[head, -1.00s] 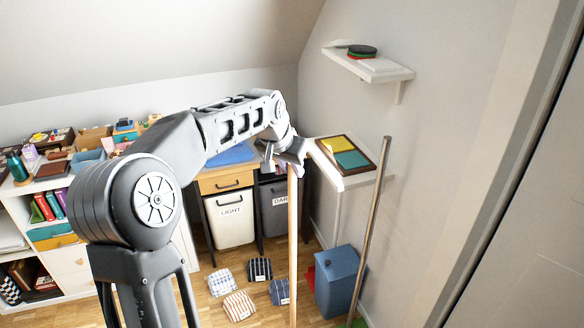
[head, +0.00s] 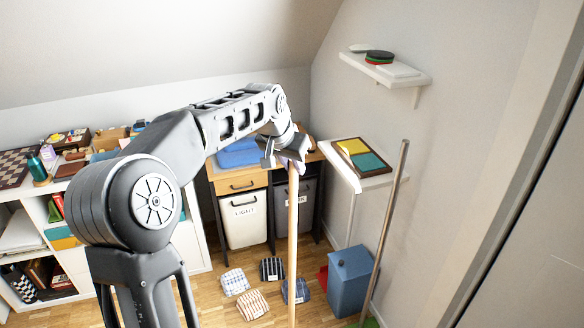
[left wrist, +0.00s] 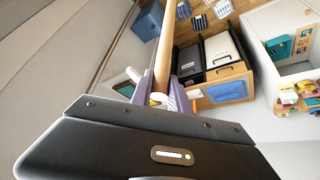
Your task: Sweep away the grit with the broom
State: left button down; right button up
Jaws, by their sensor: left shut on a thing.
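My left gripper (head: 291,158) is shut on the upper part of a long, pale wooden broom handle (head: 293,235). The handle hangs nearly upright and runs out of the bottom of the head view, so the broom's head is hidden. In the left wrist view the handle (left wrist: 165,50) passes between the fingers of my left gripper (left wrist: 164,98). I see no grit in either view. My right gripper is not in view.
Several striped cloth bundles (head: 252,305) lie on the wooden floor near the handle. A blue bin (head: 350,285) and a leaning metal pole (head: 388,225) stand to its right. A desk with light and dark bins (head: 244,220) stands behind. A white shelf unit (head: 40,240) is at left.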

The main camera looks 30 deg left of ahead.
pick_arm(q)
jog(key=shift+s+a+r+p, duration=0.15)
jog(key=shift+r+p, duration=0.35)
jog(key=shift+r, duration=0.65)
jog(key=shift+r+p, duration=1)
jog(key=shift+r, duration=0.3)
jog(key=shift+f, duration=0.1)
